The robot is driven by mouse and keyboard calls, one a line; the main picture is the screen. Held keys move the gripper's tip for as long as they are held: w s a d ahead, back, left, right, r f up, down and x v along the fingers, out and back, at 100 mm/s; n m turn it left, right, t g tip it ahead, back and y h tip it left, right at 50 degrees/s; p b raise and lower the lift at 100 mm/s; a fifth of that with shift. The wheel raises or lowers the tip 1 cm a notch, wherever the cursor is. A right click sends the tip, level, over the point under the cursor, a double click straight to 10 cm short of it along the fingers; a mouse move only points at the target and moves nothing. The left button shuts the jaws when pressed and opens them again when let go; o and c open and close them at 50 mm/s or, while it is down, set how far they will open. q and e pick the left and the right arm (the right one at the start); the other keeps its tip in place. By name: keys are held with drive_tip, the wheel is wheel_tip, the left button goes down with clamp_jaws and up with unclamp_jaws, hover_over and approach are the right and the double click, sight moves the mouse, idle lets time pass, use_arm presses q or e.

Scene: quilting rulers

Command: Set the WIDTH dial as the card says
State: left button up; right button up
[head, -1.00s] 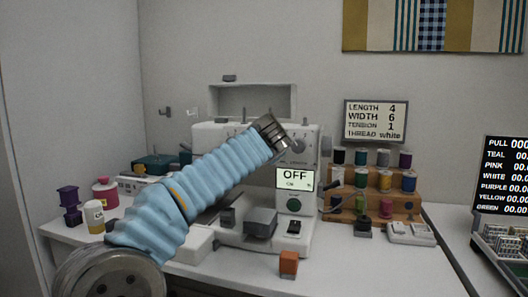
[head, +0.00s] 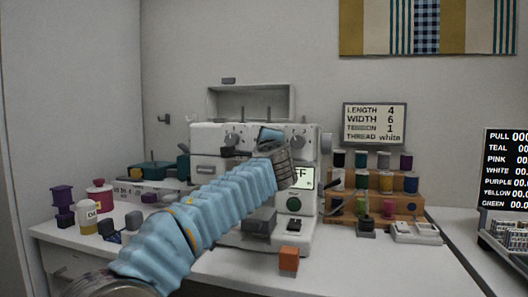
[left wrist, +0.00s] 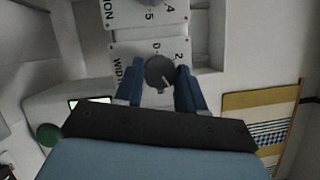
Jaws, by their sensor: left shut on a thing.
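The card (head: 375,123) on the back wall reads LENGTH 4, WIDTH 6, TENSION 1, THREAD white. The white sewing machine (head: 208,133) has dials along its upper front. In the left wrist view, the grey round WIDTH dial (left wrist: 159,72) sits between the two blue fingers of my left gripper (left wrist: 157,88), which is shut on it. The marks 0 and 2 show beside the dial; its exact setting is hard to read. In the head view, my left gripper (head: 270,136) is at the machine's upper front and hides the WIDTH dial. My right gripper is out of view.
The machine's display (head: 303,178) is partly covered by my arm. A thread rack (head: 345,205) stands right of the machine. An orange block (head: 289,259) lies at the table's front. Purple spools (head: 63,205) and an oil bottle (head: 88,217) stand at left.

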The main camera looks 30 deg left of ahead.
use_arm(q)
drive_tip(key=shift+a+f+m+t+h+b, duration=0.1)
drive_tip(key=shift+m+t+b, duration=0.4)
drive_tip(key=shift+m, duration=0.6)
drive_tip(key=shift+d+f+m+t+h+b, duration=0.1)
drive_tip(key=shift+m+t+b, duration=0.2)
drive_tip(key=shift+m+b, duration=0.6)
drive_tip(key=shift+a+f+m+t+h+b, duration=0.1)
drive_tip(key=shift+m+t+b, duration=0.3)
drive_tip(key=shift+m, duration=0.9)
drive_tip(key=o, duration=1)
drive_tip(key=shift+r, duration=0.1)
drive_tip(key=shift+o, duration=0.2)
drive_tip(key=b+v, duration=0.3)
drive_tip(key=v, duration=1.1)
drive_tip(key=shift+w, duration=0.15)
